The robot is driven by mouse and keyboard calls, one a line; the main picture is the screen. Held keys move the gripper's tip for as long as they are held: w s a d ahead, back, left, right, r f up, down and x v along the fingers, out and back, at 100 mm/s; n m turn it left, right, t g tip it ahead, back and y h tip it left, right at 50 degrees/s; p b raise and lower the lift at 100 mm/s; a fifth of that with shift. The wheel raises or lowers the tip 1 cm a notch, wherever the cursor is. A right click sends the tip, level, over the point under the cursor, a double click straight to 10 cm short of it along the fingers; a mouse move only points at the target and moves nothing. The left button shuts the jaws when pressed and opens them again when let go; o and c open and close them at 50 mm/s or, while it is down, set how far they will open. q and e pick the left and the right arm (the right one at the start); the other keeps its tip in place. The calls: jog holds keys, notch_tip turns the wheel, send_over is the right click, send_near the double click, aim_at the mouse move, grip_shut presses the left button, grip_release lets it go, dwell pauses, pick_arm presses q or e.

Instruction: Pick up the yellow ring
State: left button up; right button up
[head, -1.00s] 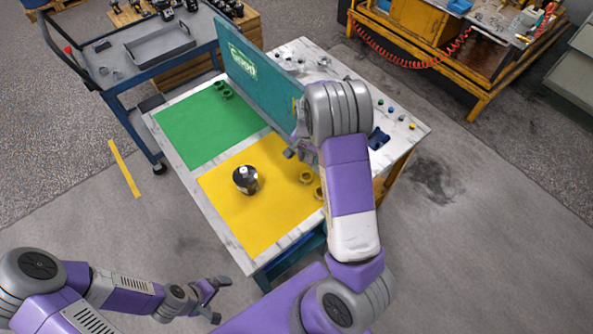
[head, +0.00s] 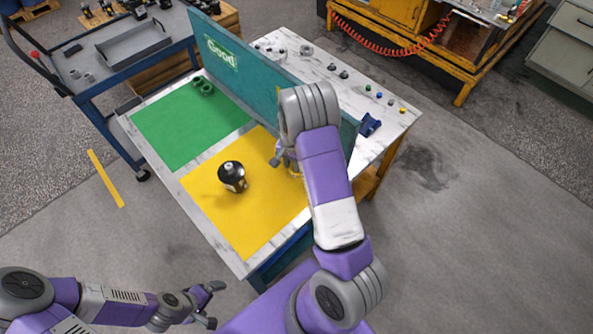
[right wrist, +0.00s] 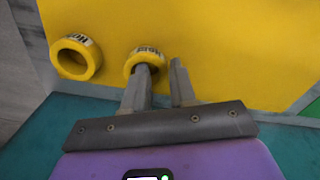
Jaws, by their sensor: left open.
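Two yellow rings with dark lettering lie on the yellow mat (head: 220,212) in the right wrist view. One ring (right wrist: 77,57) is apart at the left. The other ring (right wrist: 131,66) is at my right gripper (right wrist: 160,66). That gripper is open. Its left finger overlaps the ring's hole and its right finger is just outside the ring's right side; I cannot tell whether they touch it. In the head view my right gripper (head: 284,158) is low over the mat, and my arm mostly hides the rings. My left gripper (head: 212,303) is open and empty, off the table's front-left side.
A black and silver motor part (head: 232,177) stands on the yellow mat, left of the right gripper. A teal divider board (head: 245,75) stands behind the mats. Green rings (head: 203,86) lie on the green mat (head: 185,128). Small parts line the marble strip behind the board.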

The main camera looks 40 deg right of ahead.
jog(key=shift+f, duration=0.3)
grip_shut()
